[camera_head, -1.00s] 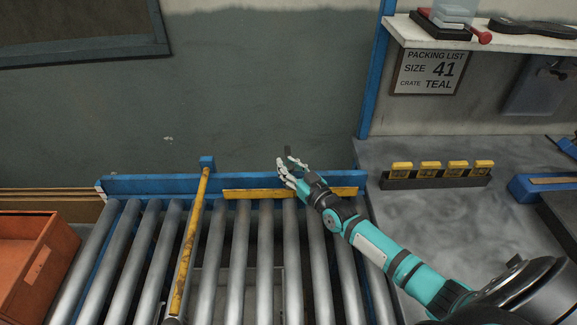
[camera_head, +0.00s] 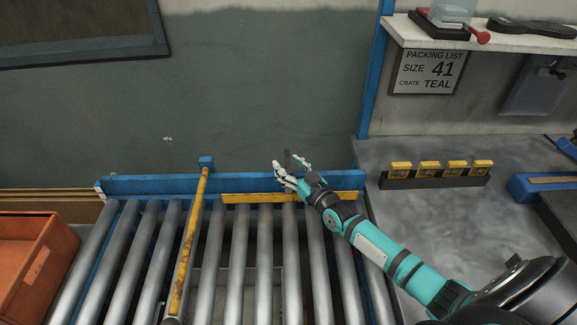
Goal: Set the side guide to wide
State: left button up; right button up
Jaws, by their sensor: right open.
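The side guide seems to be the yellow rail (camera_head: 250,198) along the blue far side frame of the roller conveyor. My right gripper (camera_head: 290,162) is open at the far side of the conveyor. My right forearm hides part of the rail. My left gripper is not in view.
A long yellow bar (camera_head: 188,245) lies lengthwise over the conveyor rollers (camera_head: 240,255), with a blue block at its far end. An orange crate (camera_head: 28,262) is at the left. A grey bench (camera_head: 425,220) with a row of yellow-topped blocks (camera_head: 430,178) is at the right.

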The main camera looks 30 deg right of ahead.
jog(key=shift+s+a, duration=0.1)
jog(key=shift+a, duration=0.05)
jog(key=shift+s, duration=0.35)
jog(key=s, duration=0.3)
jog(key=s+d, duration=0.1)
jog(key=s, duration=0.7)
jog(key=shift+d, duration=0.4)
jog(key=shift+s, duration=0.1)
jog(key=shift+s, duration=0.25)
jog(key=s+b, duration=0.3)
jog(key=s, duration=0.3)
jog(key=w+a, duration=0.1)
jog(key=w, duration=1)
jog(key=w+a, duration=0.1)
jog(key=w, duration=0.5)
jog(key=shift+w+a+p, duration=0.15)
jog(key=shift+a+p, duration=0.15)
